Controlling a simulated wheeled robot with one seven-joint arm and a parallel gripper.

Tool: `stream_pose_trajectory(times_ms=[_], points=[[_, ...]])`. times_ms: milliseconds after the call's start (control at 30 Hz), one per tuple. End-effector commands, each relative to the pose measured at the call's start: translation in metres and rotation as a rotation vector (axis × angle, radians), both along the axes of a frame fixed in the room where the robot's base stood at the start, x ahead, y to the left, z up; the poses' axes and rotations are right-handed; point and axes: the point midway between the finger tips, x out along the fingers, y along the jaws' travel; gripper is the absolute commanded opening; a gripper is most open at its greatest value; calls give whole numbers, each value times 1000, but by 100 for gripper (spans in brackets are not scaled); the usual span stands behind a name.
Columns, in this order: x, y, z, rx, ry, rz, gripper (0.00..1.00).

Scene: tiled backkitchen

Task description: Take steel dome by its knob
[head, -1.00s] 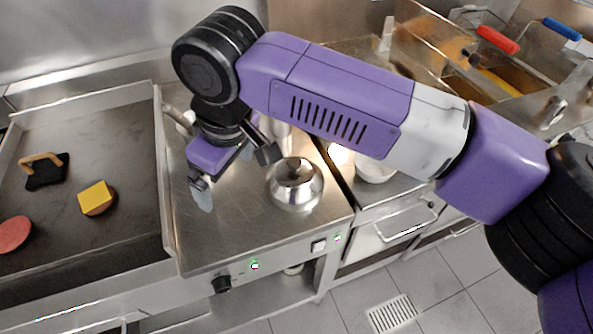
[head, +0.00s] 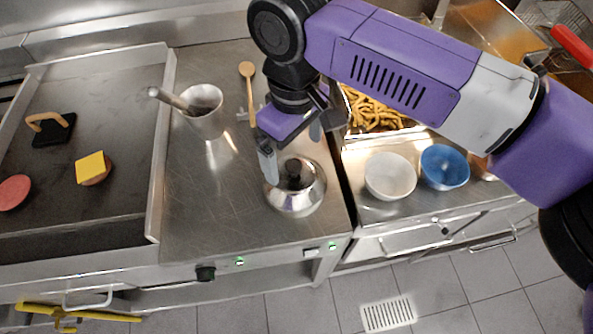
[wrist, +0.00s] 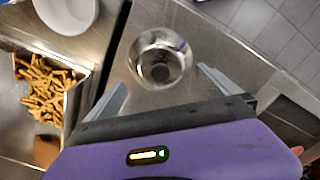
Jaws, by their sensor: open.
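The steel dome (head: 296,200) stands on the steel counter right of the griddle, its dark knob (head: 293,172) on top. In the wrist view the dome (wrist: 148,45) lies ahead between my fingers, with the dark round knob (wrist: 158,72) near its middle. My gripper (head: 292,147) is open and empty, above and just behind the dome in the head view. Its fingers also show in the wrist view (wrist: 160,85), one on each side of the dome. I cannot tell the exact height over the knob.
A steel pot (head: 207,122) with a handle and a wooden spoon (head: 249,95) are to the left. Fries (head: 372,110), a white bowl (head: 390,180) and a blue bowl (head: 444,167) are to the right. A patty with cheese (head: 92,168) lies on the griddle (head: 85,205).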

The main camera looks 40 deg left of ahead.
Motion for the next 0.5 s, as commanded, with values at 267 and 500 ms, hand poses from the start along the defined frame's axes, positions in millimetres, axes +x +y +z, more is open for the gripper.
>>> stream_pose_trajectory(times_ms=[267,500], points=[[0,2,-36,-2,0,0,100],[0,2,-50,0,-1,0,100]])
